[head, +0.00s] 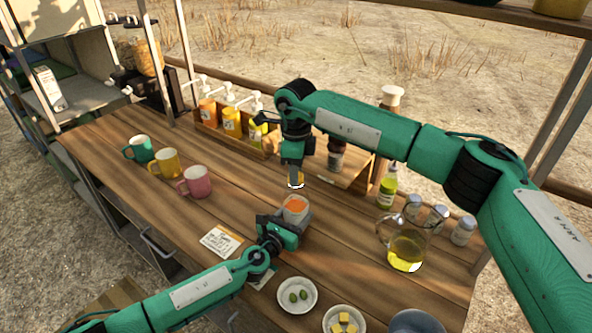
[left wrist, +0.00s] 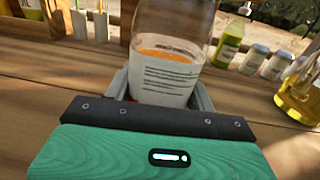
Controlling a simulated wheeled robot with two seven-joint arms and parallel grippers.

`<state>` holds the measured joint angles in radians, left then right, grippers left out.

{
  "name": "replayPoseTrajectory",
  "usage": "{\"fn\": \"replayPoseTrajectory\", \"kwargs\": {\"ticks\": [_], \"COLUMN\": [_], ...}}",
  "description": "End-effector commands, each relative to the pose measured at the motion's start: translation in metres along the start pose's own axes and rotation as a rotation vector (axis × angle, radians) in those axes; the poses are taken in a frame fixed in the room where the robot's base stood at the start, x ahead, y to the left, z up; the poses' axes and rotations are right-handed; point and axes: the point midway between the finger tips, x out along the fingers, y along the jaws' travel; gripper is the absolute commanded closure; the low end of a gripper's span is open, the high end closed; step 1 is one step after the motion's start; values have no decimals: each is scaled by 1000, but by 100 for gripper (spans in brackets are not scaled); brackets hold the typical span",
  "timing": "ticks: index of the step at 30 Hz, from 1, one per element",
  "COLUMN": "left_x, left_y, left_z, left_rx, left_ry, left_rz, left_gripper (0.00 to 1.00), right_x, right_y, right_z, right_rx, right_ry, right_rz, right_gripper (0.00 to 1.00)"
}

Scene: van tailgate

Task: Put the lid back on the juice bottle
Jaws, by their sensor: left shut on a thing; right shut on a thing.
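The juice bottle (head: 295,205) is clear, with orange juice and a white printed label, and stands upright on the wooden table. My left gripper (head: 287,222) is shut around its lower part. In the left wrist view the bottle (left wrist: 165,75) sits between the two fingers, its top cut off by the frame. My right gripper (head: 295,174) points down just above the bottle. It is shut on a small, pale and orange-yellow lid (head: 296,182). The lid appears apart from the bottle, but the exact gap and alignment are hard to tell.
A glass jug (head: 405,250) of yellow liquid, a green-yellow bottle (head: 387,188) and small jars (head: 462,231) stand to the right. Small bowls (head: 297,295) are at the front. Mugs (head: 195,182) stand left, and pump bottles (head: 231,122) are in a rack behind.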

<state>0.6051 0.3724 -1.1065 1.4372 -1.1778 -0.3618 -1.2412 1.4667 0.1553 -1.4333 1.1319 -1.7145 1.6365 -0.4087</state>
Motion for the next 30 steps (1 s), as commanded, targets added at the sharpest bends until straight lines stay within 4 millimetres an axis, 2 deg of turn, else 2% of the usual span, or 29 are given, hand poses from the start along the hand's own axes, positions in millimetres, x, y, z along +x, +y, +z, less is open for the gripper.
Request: {"fn": "replayPoseTrajectory", "kwargs": {"ticks": [12,17,18,20,30], "left_x": [0,0,0,0,0], "left_y": [0,0,0,0,0], "left_z": [0,0,0,0,0], "left_rx": [1,1,1,1,0], "left_ry": [0,0,0,0,0], "left_rz": [-1,-1,-1,-1,-1], "left_gripper": [100,100,100,100,100], "right_x": [0,0,0,0,-2], "right_y": [0,0,0,0,0], "right_z": [0,0,0,0,0], "right_rx": [635,633,633,632,630], "right_ry": [-2,-2,-2,-2,-1], "right_rz": [-1,-1,-1,-1,-1], "right_gripper": [93,93,57,46,43]}}
